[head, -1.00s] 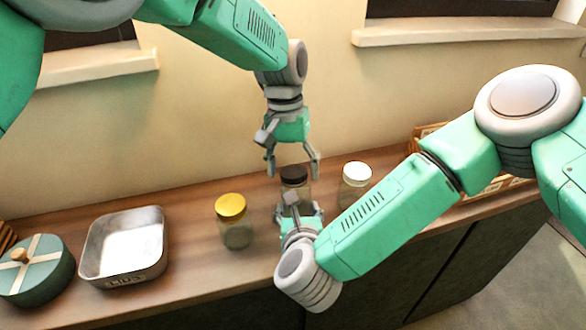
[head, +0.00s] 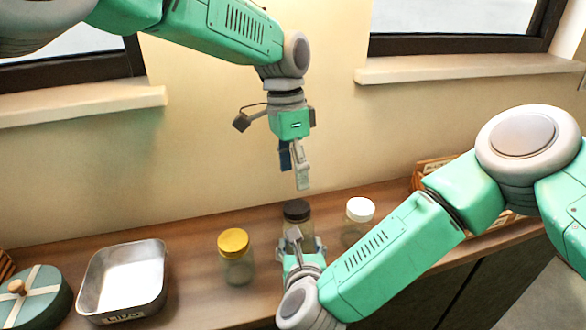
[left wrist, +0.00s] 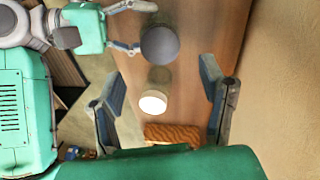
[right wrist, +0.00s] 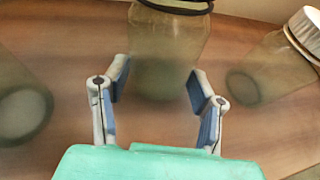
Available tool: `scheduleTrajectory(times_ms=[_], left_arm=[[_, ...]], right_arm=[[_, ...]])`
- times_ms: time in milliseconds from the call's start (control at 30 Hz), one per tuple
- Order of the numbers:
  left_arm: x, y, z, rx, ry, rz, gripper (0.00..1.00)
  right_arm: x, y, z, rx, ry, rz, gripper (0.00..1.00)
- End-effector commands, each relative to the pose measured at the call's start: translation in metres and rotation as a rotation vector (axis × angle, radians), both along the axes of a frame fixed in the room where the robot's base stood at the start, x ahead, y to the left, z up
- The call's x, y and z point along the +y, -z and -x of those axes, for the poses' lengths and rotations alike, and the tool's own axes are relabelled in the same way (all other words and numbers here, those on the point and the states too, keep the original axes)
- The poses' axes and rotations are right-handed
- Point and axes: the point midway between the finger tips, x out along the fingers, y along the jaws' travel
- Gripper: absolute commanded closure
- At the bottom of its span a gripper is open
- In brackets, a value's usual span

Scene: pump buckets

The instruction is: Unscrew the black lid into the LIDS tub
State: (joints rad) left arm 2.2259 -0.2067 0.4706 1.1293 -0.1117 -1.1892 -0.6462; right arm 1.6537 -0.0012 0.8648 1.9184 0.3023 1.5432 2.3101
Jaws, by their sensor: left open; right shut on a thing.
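The jar (head: 303,228) with the black lid (head: 297,210) stands upright on the counter, the lid on its mouth. My right gripper (head: 302,244) is shut on the jar's glass body from the front; the right wrist view shows the jar (right wrist: 165,50) between its fingers. My left gripper (head: 297,178) hangs above the black lid, pointing down, open and empty, with a gap between. The left wrist view shows the lid (left wrist: 160,45) as a dark disc. The metal LIDS tub (head: 85,298) stands at the left, its visible floor empty.
A yellow-lidded jar (head: 237,268) stands left of the held jar, and a white-lidded jar (head: 359,211) stands close on its right. A green round box (head: 40,300) sits left of the tub. Wooden crates (head: 430,165) are at the right. Bare counter lies between tub and yellow-lidded jar.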

Motion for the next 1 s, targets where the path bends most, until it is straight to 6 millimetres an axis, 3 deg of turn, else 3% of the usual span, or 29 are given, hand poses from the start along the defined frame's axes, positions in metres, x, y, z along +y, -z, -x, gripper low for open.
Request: scheduleTrajectory(times_ms=[167, 700, 1000], left_arm=[[0.0, 0.002, 0.0, -0.01, 0.098, 0.014, 0.36], [-0.006, 0.07, 0.009, -0.012, 0.1, 0.013, 0.36], [-0.007, 0.075, 0.01, -0.014, 0.099, 0.014, 0.36]], right_arm=[[0.0, -0.001, 0.0, -0.001, 0.0, 0.0, 1.0], [0.0, -0.001, 0.0, -0.001, 0.0, 0.0, 1.0], [0.0, -0.001, 0.0, -0.001, 0.0, 0.0, 1.0]])
